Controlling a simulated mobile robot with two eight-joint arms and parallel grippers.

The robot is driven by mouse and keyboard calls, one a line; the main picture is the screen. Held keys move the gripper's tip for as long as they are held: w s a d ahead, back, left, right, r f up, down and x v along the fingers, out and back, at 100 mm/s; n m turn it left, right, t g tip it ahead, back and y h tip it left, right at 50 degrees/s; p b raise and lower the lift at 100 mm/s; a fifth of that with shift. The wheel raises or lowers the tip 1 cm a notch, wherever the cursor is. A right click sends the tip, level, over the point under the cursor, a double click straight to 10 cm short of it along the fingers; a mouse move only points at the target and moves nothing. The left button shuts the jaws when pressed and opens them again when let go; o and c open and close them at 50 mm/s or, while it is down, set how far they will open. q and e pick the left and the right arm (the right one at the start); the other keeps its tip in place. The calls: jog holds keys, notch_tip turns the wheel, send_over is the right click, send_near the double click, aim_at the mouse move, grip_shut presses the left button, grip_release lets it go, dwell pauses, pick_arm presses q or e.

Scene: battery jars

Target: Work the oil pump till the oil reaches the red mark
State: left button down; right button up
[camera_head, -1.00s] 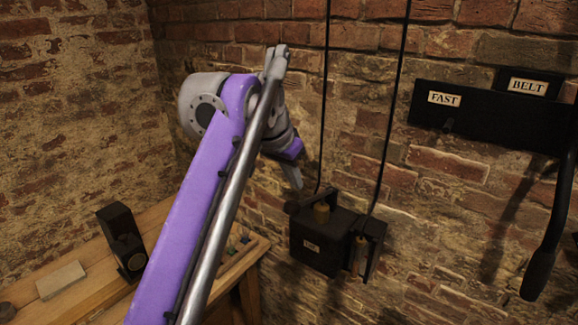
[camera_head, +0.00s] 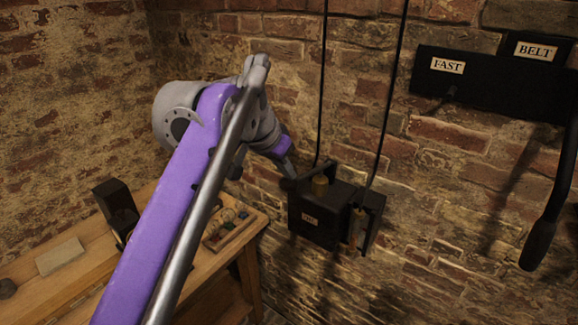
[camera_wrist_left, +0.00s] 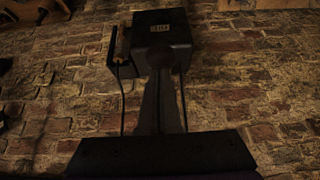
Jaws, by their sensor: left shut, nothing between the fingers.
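The oil pump is a black box (camera_head: 318,216) on the brick wall, with a small pale label, a brass cap (camera_head: 320,186) and a dark pump handle (camera_head: 316,173) across its top. A brass-coloured sight gauge (camera_head: 357,227) is on its right side. I cannot make out the oil level or red mark. My left gripper (camera_head: 291,174) is shut and empty, its tip at the handle's left end; I cannot tell whether they touch. In the left wrist view the box (camera_wrist_left: 163,37) is upside down beyond my dark fingers (camera_wrist_left: 158,105). My right gripper is not in view.
Two black cords (camera_head: 388,100) run up the wall from the pump. A black panel (camera_head: 490,85) with FAST and BELT labels and a long lever (camera_head: 545,225) is at right. A wooden bench (camera_head: 190,265) with a tray (camera_head: 232,229) of small items is below my arm.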

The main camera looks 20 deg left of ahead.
pick_arm(q)
notch_tip(320, 180, down, 15)
jog(key=s+t+h+b, duration=0.2)
jog(key=t+b, duration=0.2)
jog(key=t, duration=0.1)
jog(key=shift+a+t+b, duration=0.15)
jog(key=shift+t+b, duration=0.25)
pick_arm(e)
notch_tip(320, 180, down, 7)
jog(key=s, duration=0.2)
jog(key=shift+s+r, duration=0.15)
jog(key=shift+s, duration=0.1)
pick_arm(q)
jog(key=shift+f, duration=0.1)
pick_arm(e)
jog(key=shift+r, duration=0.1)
